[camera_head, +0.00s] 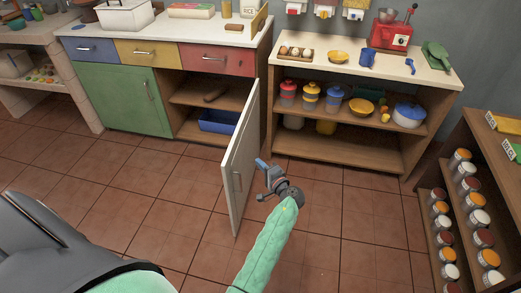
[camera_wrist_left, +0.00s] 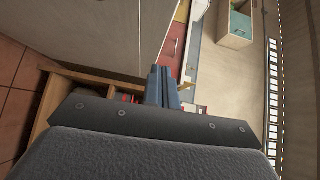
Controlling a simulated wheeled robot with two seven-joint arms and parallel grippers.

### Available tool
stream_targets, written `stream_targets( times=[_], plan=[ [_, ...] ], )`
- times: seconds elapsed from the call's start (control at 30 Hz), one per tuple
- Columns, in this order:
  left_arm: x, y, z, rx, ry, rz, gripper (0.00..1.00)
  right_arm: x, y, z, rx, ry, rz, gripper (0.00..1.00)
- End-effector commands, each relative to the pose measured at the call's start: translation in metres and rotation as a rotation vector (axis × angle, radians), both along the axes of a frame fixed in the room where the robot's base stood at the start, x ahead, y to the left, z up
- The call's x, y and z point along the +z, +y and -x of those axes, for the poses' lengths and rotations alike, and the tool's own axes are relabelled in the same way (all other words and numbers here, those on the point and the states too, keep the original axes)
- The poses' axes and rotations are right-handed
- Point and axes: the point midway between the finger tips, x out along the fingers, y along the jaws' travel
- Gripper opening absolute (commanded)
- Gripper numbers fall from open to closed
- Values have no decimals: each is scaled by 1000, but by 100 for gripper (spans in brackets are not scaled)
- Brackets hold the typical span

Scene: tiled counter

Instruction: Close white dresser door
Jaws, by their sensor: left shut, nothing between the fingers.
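The white dresser door (camera_head: 239,165) stands wide open, swung out from the right part of the dresser toward me. Its handle (camera_head: 237,181) is on the side that shows. My left gripper (camera_head: 260,163) is just right of the door, close to its surface; I cannot tell whether it touches. Its blue fingers (camera_wrist_left: 162,86) are shut and empty in the left wrist view. A large pale panel (camera_wrist_left: 105,35) left of the fingers there looks like the door. The open compartment shows a wooden shelf (camera_head: 193,97) and a blue bin (camera_head: 217,122). My right gripper is not in view.
The dresser's green door (camera_head: 123,99) is shut, as are its blue (camera_head: 92,50), yellow (camera_head: 148,53) and red (camera_head: 215,60) drawers. An open shelf unit (camera_head: 345,148) with jars stands right of the door. Tiled floor (camera_head: 165,185) is clear left of the door.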

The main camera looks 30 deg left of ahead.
Motion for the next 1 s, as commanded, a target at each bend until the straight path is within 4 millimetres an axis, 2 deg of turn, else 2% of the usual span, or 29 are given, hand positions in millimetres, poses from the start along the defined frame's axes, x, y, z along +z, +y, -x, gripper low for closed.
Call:
stream_targets(
  times=[0.13,0.27,0.77,0.87,1.0],
  plan=[
    [3,2,-9,-6,5,-32,0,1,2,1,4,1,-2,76],
    [5,13,-15,-6,5,-34,0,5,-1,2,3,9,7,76],
    [6,87,-57,-5,4,-31,0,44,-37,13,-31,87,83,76],
    [6,102,-52,-4,5,-32,0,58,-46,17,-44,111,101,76],
    [5,115,-48,-5,5,-30,0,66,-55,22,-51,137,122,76]
  ],
)
